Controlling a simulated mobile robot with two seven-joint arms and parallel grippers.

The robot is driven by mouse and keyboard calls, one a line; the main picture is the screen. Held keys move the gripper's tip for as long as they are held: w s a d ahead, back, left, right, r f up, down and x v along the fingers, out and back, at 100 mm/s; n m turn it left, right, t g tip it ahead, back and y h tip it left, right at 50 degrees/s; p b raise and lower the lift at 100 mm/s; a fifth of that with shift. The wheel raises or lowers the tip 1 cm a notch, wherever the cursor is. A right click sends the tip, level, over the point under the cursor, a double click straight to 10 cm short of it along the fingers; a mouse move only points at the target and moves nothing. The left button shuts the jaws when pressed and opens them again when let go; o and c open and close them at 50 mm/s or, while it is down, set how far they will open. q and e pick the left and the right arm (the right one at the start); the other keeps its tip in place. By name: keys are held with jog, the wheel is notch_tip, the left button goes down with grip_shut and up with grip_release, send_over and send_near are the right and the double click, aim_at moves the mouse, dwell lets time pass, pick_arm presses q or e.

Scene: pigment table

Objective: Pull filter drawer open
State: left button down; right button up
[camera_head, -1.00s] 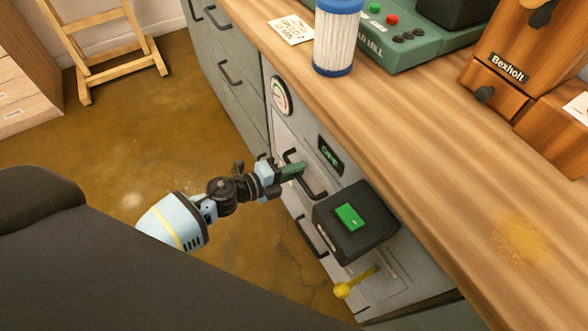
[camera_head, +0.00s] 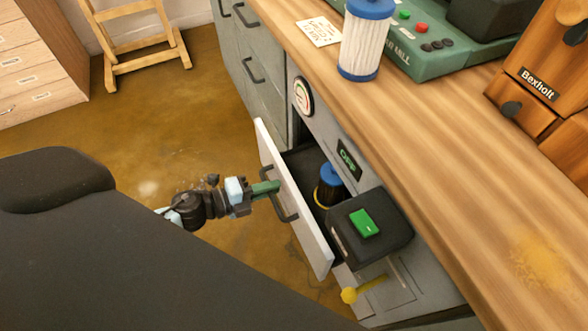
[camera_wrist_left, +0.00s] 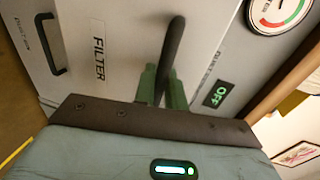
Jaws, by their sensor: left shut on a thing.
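The filter drawer (camera_head: 296,213) stands partly open in the head view, its pale front pulled out from the grey cabinet. Inside it is a dark filter with a blue cap (camera_head: 329,185). My left gripper (camera_head: 275,187) is shut on the drawer's black handle (camera_head: 284,206). In the left wrist view the green fingers (camera_wrist_left: 162,88) are on either side of the handle bar (camera_wrist_left: 174,45), and the label FILTER shows on the drawer front (camera_wrist_left: 125,55). My right gripper is not in view.
A black box with a green switch (camera_head: 364,223) juts from the cabinet beside the drawer. A white filter with blue ends (camera_head: 365,45) stands on the wooden counter (camera_head: 440,150).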

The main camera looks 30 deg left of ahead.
pick_arm(q)
jog(key=f+v, duration=0.3)
jog(key=v, duration=1.1)
jog(key=shift+s+a, duration=0.25)
jog(key=shift+s, duration=0.1)
jog(key=c, duration=1.8)
grip_release()
jog(key=v, duration=0.7)
jog(key=shift+s+a+r, duration=0.1)
jog(key=shift+s+a, duration=0.15)
jog(key=shift+s, duration=0.05)
